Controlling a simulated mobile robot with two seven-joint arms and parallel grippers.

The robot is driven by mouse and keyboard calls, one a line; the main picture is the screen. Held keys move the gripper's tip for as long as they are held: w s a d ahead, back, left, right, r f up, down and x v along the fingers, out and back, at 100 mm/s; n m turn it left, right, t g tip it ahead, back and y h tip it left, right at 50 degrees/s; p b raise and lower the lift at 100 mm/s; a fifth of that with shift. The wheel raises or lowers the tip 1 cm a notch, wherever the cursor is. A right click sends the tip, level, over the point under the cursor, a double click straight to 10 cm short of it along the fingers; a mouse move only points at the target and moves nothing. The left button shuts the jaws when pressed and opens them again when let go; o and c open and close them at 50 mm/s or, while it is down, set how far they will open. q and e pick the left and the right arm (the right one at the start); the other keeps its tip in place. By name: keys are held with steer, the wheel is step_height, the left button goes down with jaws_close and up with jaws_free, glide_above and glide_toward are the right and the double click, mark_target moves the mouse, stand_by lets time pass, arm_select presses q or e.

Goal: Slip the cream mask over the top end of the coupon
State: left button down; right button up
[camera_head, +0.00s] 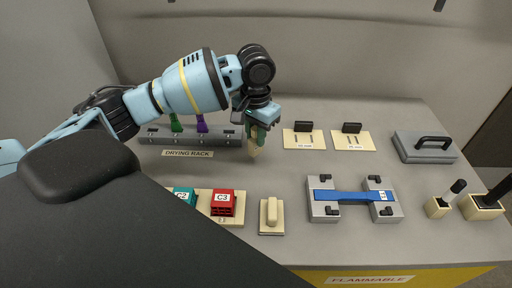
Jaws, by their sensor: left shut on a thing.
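My left gripper (262,122) hangs over the table right of the drying rack, pointing down. It is shut on a small cream piece (254,151), which looks like the mask; the fingers hide part of it. A blue dog-bone bar (345,197) with a white label at its right end, perhaps the coupon, lies flat across a grey clamp fixture (322,211). The gripper is above and left of this fixture in the picture, apart from it. My right gripper is not in view.
The drying rack (160,137) holds a green and a purple piece. Two cream plates (303,140) with black blocks stand at the back. Red block C3 (223,203), teal block C2 (184,195), a cream block (271,213) and a grey handled block (425,147) surround free table.

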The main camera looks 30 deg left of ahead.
arm_select(q)
step_height(320, 180, down, 5)
steer(key=shift+r, duration=0.1)
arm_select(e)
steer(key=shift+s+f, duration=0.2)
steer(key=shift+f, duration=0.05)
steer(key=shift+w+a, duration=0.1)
arm_select(q)
steer(key=c, duration=1.2)
jaws_free()
steer(key=shift+f, duration=0.2)
steer(key=shift+c, duration=0.2)
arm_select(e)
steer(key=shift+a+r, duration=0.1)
arm_select(q)
steer(key=shift+r, duration=0.15)
step_height(320, 180, up, 11)
steer(key=shift+p, duration=0.3)
steer(key=shift+r, duration=0.55)
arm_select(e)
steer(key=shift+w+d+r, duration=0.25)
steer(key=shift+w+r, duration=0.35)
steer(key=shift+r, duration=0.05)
